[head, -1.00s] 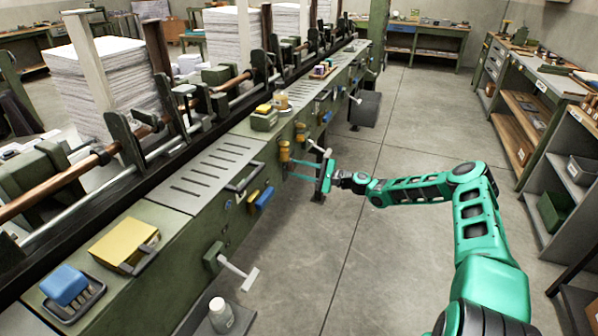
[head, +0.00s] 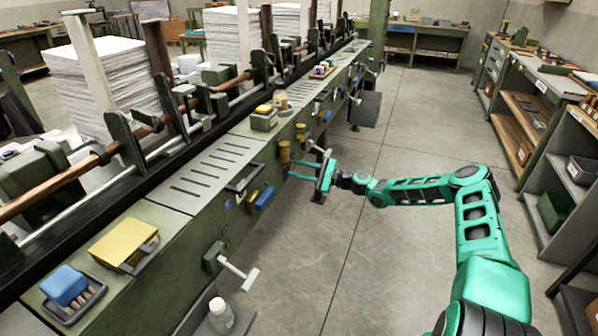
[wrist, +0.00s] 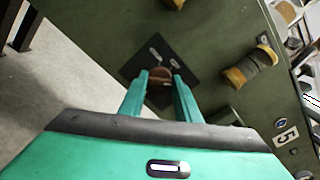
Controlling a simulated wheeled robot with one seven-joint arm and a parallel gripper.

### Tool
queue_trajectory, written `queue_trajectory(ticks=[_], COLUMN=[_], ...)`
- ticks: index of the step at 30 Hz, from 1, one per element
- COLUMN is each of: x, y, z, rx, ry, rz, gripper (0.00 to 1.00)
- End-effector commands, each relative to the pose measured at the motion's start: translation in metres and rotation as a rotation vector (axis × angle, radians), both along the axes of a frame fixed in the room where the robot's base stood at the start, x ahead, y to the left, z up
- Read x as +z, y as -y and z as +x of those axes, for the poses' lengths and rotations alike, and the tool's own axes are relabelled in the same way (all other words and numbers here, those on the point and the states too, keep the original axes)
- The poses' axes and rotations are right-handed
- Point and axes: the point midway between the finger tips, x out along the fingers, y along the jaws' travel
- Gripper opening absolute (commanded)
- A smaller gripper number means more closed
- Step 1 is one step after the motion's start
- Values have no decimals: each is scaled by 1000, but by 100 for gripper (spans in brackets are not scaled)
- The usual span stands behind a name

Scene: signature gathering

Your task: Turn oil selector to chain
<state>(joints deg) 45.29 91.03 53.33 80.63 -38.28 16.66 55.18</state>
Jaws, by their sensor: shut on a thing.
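The selector appears in the wrist view as a round brown knob (wrist: 161,74) on a dark square plate (wrist: 183,60) with small pale marks. The plate is fixed to the green side of the machine and looks tilted in this view. My gripper (wrist: 160,78) has one finger on each side of the knob and is shut on it. In the head view my gripper (head: 289,169) reaches the machine's side from the right. The knob is hard to make out there, and I cannot read the marks on its plate.
A white-handled crank (head: 239,273) sticks out nearer to me. The concrete floor (head: 400,270) is clear right of the machine.

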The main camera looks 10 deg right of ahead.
Motion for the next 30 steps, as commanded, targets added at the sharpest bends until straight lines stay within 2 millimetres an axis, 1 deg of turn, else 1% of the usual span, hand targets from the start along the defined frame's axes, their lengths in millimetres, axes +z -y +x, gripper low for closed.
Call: queue_trajectory(ticks=[1,2,3,11,14,17,24,30], x=[-4,-4,-4,-2,-1,-2,-3,-3], y=[-3,-3,-3,-1,3,12,48,73], z=[-2,-2,-2,-1,-3,-9,-36,-55], rx=[6,6,6,2,2,1,0,2], ry=[-9,-7,-7,-4,-2,-4,-6,-5], rz=[-2,-2,-2,-1,-2,-2,-1,-2], gripper=[37,44,48,48,48,48,48,48])
